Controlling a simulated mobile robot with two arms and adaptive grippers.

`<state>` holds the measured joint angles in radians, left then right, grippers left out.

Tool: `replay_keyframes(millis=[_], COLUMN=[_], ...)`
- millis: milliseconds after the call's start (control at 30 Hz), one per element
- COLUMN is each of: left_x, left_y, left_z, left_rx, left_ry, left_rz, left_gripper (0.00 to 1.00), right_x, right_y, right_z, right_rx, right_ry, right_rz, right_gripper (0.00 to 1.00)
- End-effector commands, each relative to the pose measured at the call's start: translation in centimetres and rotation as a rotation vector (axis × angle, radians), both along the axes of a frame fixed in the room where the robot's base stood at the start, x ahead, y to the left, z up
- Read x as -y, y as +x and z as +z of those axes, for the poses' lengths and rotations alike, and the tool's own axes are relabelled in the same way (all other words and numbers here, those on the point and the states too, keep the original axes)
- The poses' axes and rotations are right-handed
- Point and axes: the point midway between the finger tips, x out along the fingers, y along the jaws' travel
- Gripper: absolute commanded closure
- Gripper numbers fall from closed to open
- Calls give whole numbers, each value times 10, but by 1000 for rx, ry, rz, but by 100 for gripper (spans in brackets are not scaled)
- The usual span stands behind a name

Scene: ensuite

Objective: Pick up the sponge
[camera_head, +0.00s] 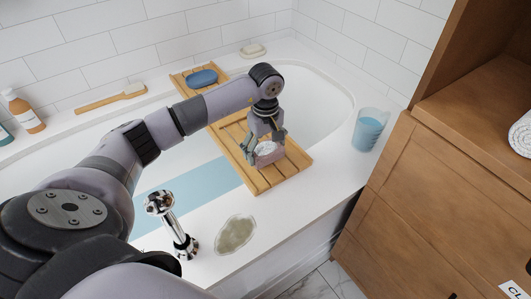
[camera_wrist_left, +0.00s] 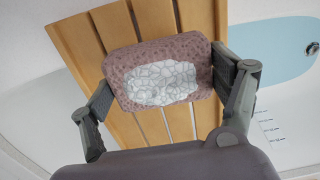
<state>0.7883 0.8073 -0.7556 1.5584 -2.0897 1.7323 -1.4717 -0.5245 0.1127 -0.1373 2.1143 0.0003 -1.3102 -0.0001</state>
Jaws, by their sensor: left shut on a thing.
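The sponge is a pinkish-brown, pitted block with a white foamy-looking patch on top. It shows in the head view (camera_head: 268,156) at the near end of the wooden bath tray (camera_head: 291,166). In the wrist view the sponge (camera_wrist_left: 189,53) sits between the two fingers of my left gripper (camera_wrist_left: 162,78). My left gripper (camera_head: 265,143) points down and is shut on the sponge, a finger at either side. The tray's slats lie under it; I cannot tell whether the sponge touches them. My right gripper is not in view.
A blue oval object (camera_head: 202,77) lies on the tray's far end. A soap bar (camera_head: 253,50), brush (camera_head: 112,97) and brown bottle (camera_head: 24,112) are on the tub's back rim.

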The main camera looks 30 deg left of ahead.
Motion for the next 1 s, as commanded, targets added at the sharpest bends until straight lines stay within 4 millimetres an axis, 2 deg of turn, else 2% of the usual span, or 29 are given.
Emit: replay_keyframes(millis=[33,300,500,700,1000], left_x=[-1,-1,0,0,0], left_y=[1,1,1,0,0], left_z=[14,92,140,165,172], left_rx=[5,6,4,1,-1], left_ry=[1,2,1,1,0], left_rz=[0,0,0,0,0], left_gripper=[40,40,40,40,40], right_x=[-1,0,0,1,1], right_y=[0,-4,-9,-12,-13], right_z=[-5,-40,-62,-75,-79], right_rx=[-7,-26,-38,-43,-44], right_ry=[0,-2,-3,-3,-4], right_rz=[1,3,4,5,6], right_gripper=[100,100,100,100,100])
